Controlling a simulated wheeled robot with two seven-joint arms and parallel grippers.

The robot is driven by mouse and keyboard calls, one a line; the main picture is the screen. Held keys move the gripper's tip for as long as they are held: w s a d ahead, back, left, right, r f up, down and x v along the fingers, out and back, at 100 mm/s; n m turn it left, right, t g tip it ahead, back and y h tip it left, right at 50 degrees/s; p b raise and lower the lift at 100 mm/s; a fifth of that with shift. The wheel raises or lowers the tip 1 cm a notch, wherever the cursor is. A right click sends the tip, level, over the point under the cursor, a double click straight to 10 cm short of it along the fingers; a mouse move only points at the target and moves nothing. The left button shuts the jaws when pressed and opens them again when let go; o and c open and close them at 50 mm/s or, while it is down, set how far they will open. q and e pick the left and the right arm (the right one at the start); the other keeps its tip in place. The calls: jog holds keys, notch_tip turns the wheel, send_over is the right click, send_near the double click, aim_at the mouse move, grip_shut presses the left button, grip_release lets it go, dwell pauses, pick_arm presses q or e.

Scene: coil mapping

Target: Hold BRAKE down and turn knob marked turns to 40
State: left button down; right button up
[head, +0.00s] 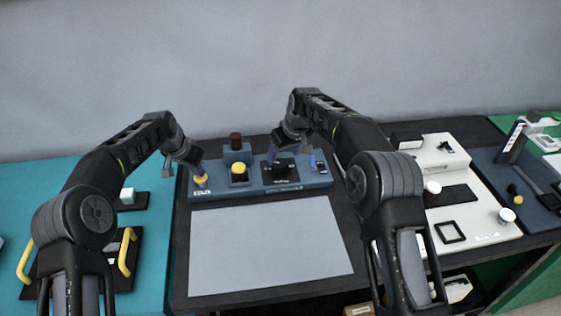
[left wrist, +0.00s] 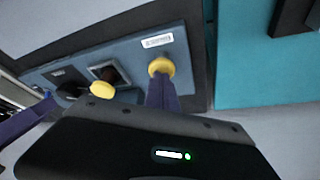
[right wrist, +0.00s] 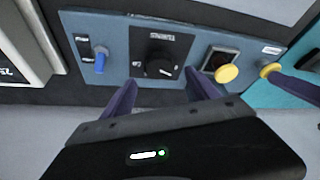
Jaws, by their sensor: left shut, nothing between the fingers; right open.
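The blue-grey control panel (head: 225,190) stands behind a pale sheet. A yellow button (left wrist: 161,66) with a small white label sits at its left end; I cannot read the label. My left gripper (head: 199,174) is shut and empty, its fingertips at the button and seemingly touching it; whether the button is pressed down I cannot tell. The black knob (right wrist: 160,63) sits on a black plate with white markings, too small to read surely. My right gripper (right wrist: 161,82) is open, its fingers apart on either side in front of the knob, not closed on it.
A blue toggle switch (right wrist: 100,60) lies on one side of the knob. A second yellow button (right wrist: 227,73) on a dark square lies on the other side. A dark red cylinder (head: 236,141) stands behind. The pale sheet (head: 265,245) in front is clear.

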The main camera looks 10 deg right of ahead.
aim_at(280, 163)
jog(key=x, duration=0.5)
jog(key=shift+w+f, duration=0.15)
jog(key=shift+f, duration=0.15)
jog(key=c, duration=1.4)
jog(key=shift+o, duration=0.2)
